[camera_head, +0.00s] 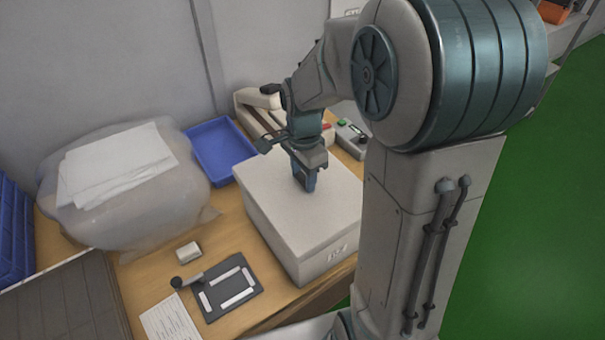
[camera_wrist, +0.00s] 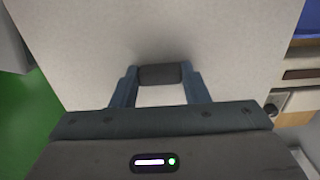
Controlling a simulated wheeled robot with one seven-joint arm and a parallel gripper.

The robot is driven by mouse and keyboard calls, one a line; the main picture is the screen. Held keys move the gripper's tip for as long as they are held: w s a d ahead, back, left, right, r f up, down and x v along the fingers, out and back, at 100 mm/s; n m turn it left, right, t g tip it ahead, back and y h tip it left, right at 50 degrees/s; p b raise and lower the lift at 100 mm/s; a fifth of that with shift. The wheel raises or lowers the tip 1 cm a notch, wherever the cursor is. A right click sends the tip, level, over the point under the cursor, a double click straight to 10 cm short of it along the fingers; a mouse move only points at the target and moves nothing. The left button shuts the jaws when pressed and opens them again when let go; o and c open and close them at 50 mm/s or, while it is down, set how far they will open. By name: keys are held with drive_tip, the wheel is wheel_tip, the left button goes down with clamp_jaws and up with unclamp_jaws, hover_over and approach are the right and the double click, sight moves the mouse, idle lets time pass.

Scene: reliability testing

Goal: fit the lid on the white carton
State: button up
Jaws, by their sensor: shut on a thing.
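The white carton (camera_head: 318,264) stands on the wooden table, with a printed mark on its front face. A flat white lid (camera_head: 268,185) covers its top; I cannot tell whether it is fully seated. My gripper (camera_head: 304,184) points down at the middle of the lid. In the wrist view my gripper (camera_wrist: 160,76) has its two blue fingers closed on a dark grip piece (camera_wrist: 160,74) on the pale lid surface (camera_wrist: 160,30). The fingers and my arm hide part of the lid and the carton's right side.
A blue tray (camera_head: 222,146) and a wrapped bundle with papers (camera_head: 140,225) stand left of the carton. A dark plate with white strips (camera_head: 212,307) and a small white block (camera_head: 188,252) lie in front. A device (camera_head: 352,136) stands behind. Green floor (camera_head: 520,230) is right.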

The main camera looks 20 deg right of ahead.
drive_tip(key=shift+f+b, duration=1.25)
drive_tip(key=shift+f, duration=0.25)
idle(1.2)
drive_tip(key=o, duration=1.5)
drive_tip(key=shift+o, duration=0.2)
drive_tip(key=shift+r, duration=0.1)
drive_tip(key=shift+r+p, duration=2.65)
drive_tip(key=shift+r, duration=0.8)
clamp_jaws()
